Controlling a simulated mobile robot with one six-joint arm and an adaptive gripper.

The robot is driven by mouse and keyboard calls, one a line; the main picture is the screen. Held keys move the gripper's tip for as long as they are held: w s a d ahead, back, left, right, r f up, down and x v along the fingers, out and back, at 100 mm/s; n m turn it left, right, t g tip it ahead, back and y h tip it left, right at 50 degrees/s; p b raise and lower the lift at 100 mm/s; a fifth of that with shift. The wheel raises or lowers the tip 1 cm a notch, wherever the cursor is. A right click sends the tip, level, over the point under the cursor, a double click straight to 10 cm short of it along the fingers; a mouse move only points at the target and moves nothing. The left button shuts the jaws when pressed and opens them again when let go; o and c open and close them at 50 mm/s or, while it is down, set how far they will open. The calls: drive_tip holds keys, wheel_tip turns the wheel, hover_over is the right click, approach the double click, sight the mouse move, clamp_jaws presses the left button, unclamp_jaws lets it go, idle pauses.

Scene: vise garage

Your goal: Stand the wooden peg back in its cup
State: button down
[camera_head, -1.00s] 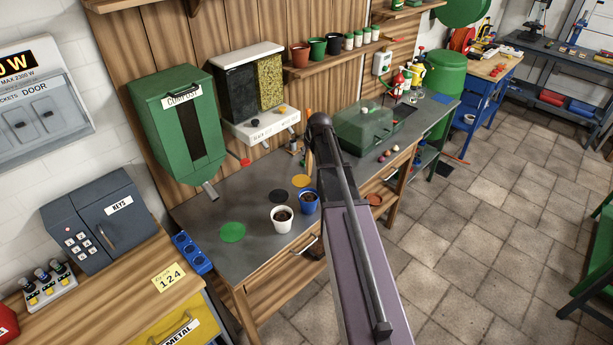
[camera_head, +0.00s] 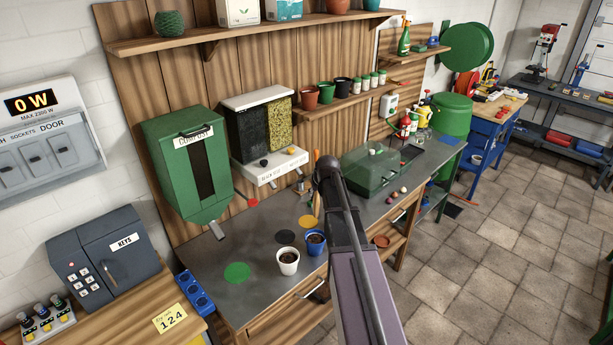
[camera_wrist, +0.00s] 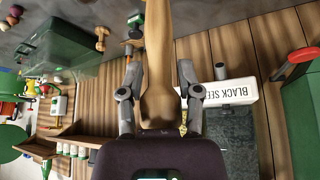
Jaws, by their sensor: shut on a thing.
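My gripper (camera_wrist: 157,78) shows in the wrist view, with its two fingers on either side of the wooden peg (camera_wrist: 158,40), shut on it. The peg is light brown, with a thick rounded part near the palm and a shaft that runs out of the top of the picture. In the head view a slim wooden length, which looks like the peg (camera_head: 316,203), shows just left of my arm; my fingers are hidden behind the arm there. A white cup (camera_head: 288,262) and a blue cup (camera_head: 316,243), both with dark soil, stand on the grey bench. I cannot tell which cup is the peg's.
The grey bench top (camera_head: 215,275) has green, black and yellow discs. A seed dispenser (camera_head: 278,168) and a green compost bin (camera_head: 160,170) are on the wall behind. A clear green box (camera_head: 370,170) stands to the right. The bench is bare at front left.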

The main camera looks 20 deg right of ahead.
sight(317, 202)
drive_tip(key=shift+f+b, duration=2.65)
drive_tip(key=shift+f, duration=0.15)
